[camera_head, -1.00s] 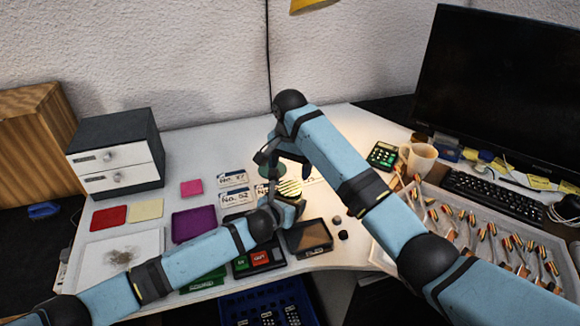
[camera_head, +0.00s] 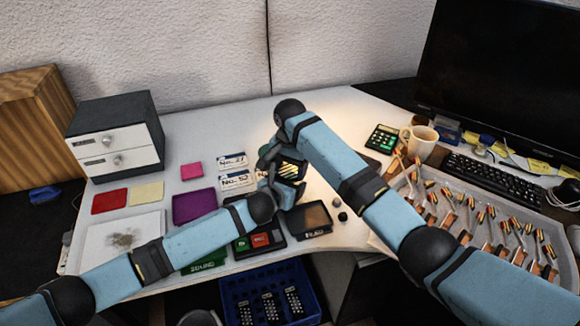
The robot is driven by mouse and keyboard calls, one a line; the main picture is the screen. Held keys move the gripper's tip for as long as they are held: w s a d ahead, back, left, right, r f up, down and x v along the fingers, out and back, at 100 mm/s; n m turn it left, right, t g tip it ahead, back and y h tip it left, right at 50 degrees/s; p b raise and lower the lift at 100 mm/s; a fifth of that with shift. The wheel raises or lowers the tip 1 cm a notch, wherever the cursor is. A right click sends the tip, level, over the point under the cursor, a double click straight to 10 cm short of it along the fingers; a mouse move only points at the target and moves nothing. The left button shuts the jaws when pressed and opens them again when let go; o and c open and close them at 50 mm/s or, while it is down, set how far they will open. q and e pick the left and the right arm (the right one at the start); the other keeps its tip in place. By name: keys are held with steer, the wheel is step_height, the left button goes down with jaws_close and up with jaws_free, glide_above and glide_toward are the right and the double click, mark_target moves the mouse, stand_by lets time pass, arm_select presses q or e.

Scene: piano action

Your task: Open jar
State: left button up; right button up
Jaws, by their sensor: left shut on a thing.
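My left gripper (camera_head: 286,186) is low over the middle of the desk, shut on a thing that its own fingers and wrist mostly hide. A yellow-and-dark striped thing (camera_head: 288,170) shows right by its fingers; I cannot tell whether it is part of the jar. My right gripper (camera_head: 268,160) points down close above and beside the left one, partly behind its own arm. Its fingers are dark and small, and I cannot tell whether they are open or shut. The jar's outline and lid cannot be made out clearly.
Label cards (camera_head: 236,180), a purple tray (camera_head: 194,206) and a black tray (camera_head: 311,218) lie around the grippers. A mug (camera_head: 420,143) and a tray of hammers (camera_head: 385,225) are further right. A blue crate (camera_head: 228,310) is below the desk's front edge.

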mark_target(290, 170)
steer(key=shift+n, duration=1.4)
steer(key=shift+c, duration=0.4)
steer(key=shift+r, duration=0.2)
steer(key=shift+r, duration=0.95)
steer(key=shift+r, duration=2.05)
arm_select(q)
steer(key=o, duration=1.7)
steer(key=shift+o, duration=0.2)
steer(key=shift+s, duration=0.1)
